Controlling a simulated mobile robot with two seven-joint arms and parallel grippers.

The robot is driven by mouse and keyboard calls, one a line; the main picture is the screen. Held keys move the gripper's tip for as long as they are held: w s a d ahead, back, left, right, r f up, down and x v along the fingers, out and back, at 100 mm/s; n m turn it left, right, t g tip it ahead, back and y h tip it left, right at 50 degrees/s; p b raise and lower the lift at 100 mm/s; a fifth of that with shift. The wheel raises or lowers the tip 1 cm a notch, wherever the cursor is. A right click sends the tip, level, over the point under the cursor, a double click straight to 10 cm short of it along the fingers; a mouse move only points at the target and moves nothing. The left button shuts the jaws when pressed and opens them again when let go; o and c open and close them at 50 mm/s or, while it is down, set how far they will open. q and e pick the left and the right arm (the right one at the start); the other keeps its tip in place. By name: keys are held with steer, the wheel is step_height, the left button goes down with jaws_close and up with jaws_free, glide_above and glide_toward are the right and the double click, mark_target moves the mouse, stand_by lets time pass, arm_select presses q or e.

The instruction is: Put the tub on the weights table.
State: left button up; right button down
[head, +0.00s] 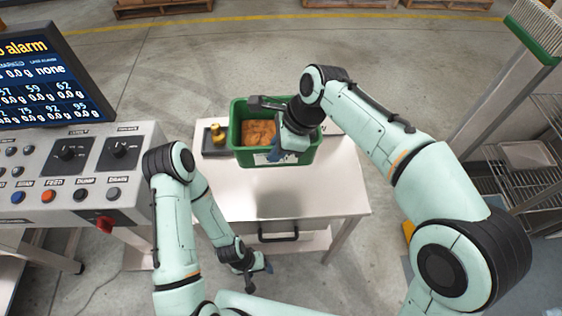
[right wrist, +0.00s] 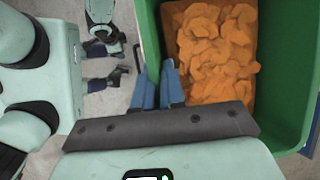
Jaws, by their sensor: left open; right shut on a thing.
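The green tub (head: 245,156) holds orange-brown pieces and is over the back part of the white weights table (head: 290,205). I cannot tell whether its base touches the top. My right gripper (head: 280,152) is shut on the tub's near wall; its forearm and wrist hide part of the tub's right side. In the right wrist view the blue fingers (right wrist: 159,88) straddle the rim of the tub (right wrist: 148,35). My left gripper (head: 252,266) is open and empty, low in front of the table, near its drawer handle.
A dark tray with a brass weight (head: 217,133) stands on the table just left of the tub. A control console (head: 75,170) with a screen (head: 50,75) is at the left. A wire rack (head: 510,170) is at the right. The table's front half is bare.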

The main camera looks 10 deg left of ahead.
steer(key=shift+f, duration=0.2)
arm_select(q)
steer(key=shift+s+f+b, duration=1.4)
steer(key=shift+s+f, duration=0.45)
steer(key=shift+f, duration=0.05)
arm_select(e)
steer(key=shift+s+f, duration=0.15)
steer(key=shift+f, duration=9.55)
steer(key=shift+f, duration=0.15)
steer(key=c, duration=1.3)
jaws_free()
steer(key=shift+o, duration=0.4)
steer(key=shift+d+r, duration=0.1)
steer(key=shift+r, duration=0.35)
arm_select(q)
steer(key=shift+w+r+p, duration=0.6)
steer(key=shift+w+r, duration=0.05)
steer(key=shift+r, duration=0.1)
arm_select(e)
steer(key=v, duration=1.1)
steer(key=shift+r, duration=0.2)
